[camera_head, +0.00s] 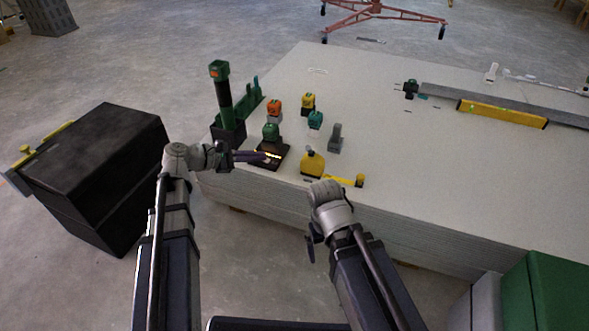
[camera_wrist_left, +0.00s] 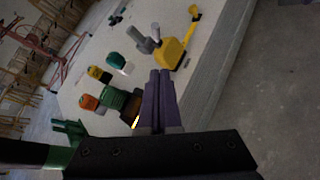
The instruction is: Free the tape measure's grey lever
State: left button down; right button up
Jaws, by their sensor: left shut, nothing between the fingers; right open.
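The yellow tape measure (camera_head: 312,166) sits near the front edge of the white panel stack, with a yellow strip running right from it to a small yellow end. A small grey lever (camera_head: 310,149) stands up at its top. The left wrist view also shows the tape measure (camera_wrist_left: 171,54) and the lever (camera_wrist_left: 156,33), just beyond the fingertips. My left gripper (camera_head: 264,155) is shut and empty, its purple fingers left of the tape measure and apart from it. The fingers also show in the left wrist view (camera_wrist_left: 160,74). My right gripper (camera_head: 311,247) is open, in front of the panel edge.
A dark base (camera_head: 268,163) with a green-topped block (camera_head: 270,131) stands beside my left fingers. Orange, yellow, teal and grey blocks (camera_head: 335,138) stand behind. A tall green-and-black tool (camera_head: 222,95) stands at the left corner.

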pick_arm(q)
jog(key=shift+a+f+n+b, duration=0.3)
jog(key=shift+a+n, duration=0.1)
jog(key=shift+a, duration=0.1)
jog(key=shift+d, duration=0.1)
jog(key=b, duration=0.3)
send_near(310, 150)
jog(key=w+d+f, duration=0.2)
jog(key=w+f, duration=0.2)
jog(key=f, duration=0.1)
jog(key=shift+w+d+r+p, duration=0.15)
jog(key=shift+d+p, duration=0.05)
jog(key=shift+d, duration=0.2)
jog(key=shift+w+d+r+p, duration=0.15)
jog(key=shift+w+d+p, duration=0.05)
jog(key=shift+d, duration=0.2)
